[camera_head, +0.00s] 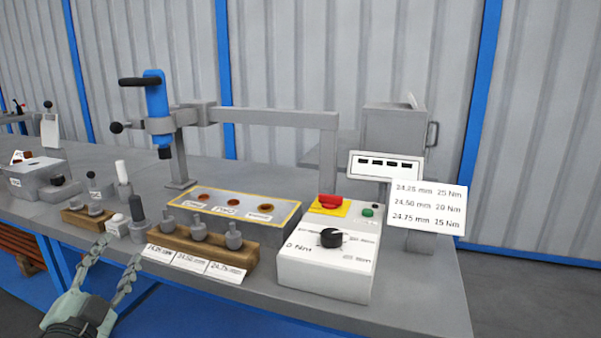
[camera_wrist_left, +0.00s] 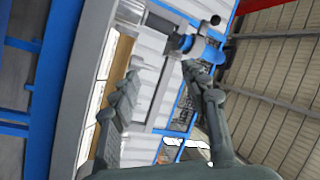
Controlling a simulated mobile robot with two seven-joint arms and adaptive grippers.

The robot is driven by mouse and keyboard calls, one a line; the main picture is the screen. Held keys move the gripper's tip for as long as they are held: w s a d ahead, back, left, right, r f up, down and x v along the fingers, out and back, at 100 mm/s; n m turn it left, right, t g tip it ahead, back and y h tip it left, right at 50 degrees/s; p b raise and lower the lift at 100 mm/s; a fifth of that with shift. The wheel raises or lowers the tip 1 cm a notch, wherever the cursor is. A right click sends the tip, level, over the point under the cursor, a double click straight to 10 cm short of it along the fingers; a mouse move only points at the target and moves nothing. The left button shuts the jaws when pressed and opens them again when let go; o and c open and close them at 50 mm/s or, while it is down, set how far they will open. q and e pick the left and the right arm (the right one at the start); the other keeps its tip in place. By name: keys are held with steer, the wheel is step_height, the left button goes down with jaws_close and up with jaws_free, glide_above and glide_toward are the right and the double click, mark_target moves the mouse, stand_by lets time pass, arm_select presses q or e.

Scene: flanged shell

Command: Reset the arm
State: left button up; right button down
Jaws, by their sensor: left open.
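A grey jointed arm (camera_head: 262,116) stands on a post on the grey workbench and carries an upright blue tool (camera_head: 156,98) with black handles at its left end. The blue tool also shows in the left wrist view (camera_wrist_left: 205,52), tilted there by the camera's angle. My left gripper (camera_head: 112,262) is at the lower left, near the bench's front edge, in front of and below the blue tool. Its two fingers (camera_wrist_left: 165,88) are spread with nothing between them. It is well apart from the arm. My right gripper is not in view.
A white control box (camera_head: 318,278) with a black knob and a red button stands at the front right. A wooden block (camera_head: 232,258) with grey sockets and a tray (camera_head: 212,211) with holes lie left of it. A white sign (camera_head: 426,208) stands at right.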

arm_select(q)
steer(key=s+a+f+n+g+y, duration=0.1)
steer(key=s+f+n+g+y, duration=0.25)
steer(key=f, duration=0.95)
steer(key=s+a+f+n+g+h, duration=0.1)
steer(key=s+f+n+g, duration=0.35)
steer(key=f, duration=0.75)
steer(key=s+d+f+g+h, duration=0.1)
steer(key=s+d+f+g, duration=0.2)
steer(key=s+f, duration=0.4)
steer(key=s+d+f+g+h, duration=0.1)
steer(key=s+d+f+g, duration=0.3)
steer(key=s, duration=0.4)
step_height(320, 180, down, 3)
steer(key=shift+s+d+r+g, duration=0.15)
steer(key=shift+s+d+g, duration=0.15)
steer(key=shift+g, duration=0.4)
steer(key=shift+a, duration=0.1)
